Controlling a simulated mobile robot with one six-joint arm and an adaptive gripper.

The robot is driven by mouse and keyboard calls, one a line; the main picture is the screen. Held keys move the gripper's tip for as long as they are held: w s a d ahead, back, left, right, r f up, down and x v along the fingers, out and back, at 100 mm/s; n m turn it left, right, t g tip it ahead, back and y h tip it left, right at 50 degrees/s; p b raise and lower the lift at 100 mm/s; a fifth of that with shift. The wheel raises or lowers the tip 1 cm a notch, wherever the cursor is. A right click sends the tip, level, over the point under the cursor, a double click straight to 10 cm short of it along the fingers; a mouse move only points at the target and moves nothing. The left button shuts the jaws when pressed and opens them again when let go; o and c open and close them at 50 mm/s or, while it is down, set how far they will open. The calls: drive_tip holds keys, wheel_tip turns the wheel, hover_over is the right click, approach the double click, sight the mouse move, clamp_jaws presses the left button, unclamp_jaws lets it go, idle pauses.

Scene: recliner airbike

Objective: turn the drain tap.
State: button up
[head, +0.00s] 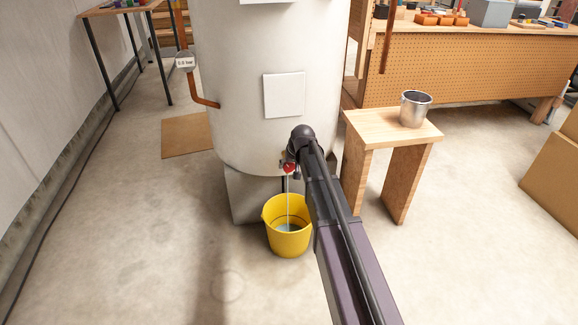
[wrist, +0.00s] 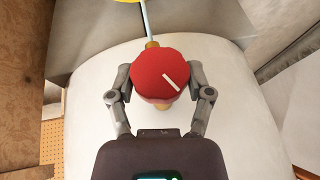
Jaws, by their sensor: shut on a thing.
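The drain tap's red round handle (wrist: 160,72) fills the middle of the wrist view, with a white mark slanting across its face. My gripper (wrist: 161,84) is shut on the red handle, one finger on each side. In the head view the red handle (head: 289,168) shows low on the white tank (head: 240,60), partly hidden by my arm. A thin stream of water (head: 287,187) runs from the tap down into the yellow bucket (head: 279,247). The bucket stands on the floor under the tap and holds some water.
A small wooden stool (head: 362,128) with a metal pail (head: 416,108) on it stands right of the tank. A pegboard workbench (head: 470,65) is behind it. The floor at left is open.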

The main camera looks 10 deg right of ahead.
drive_tip(key=shift+y, duration=0.3)
drive_tip(key=shift+d+f+m+y+b, duration=0.15)
drive_tip(key=shift+m+y+b, duration=0.25)
drive_tip(key=shift+y+b, duration=1.45)
drive_tip(key=shift+y, duration=0.45)
drive_tip(key=o, duration=1.1)
drive_tip(key=shift+o, duration=0.2)
drive_tip(key=shift+r+p, duration=0.2)
drive_tip(key=shift+p, duration=0.15)
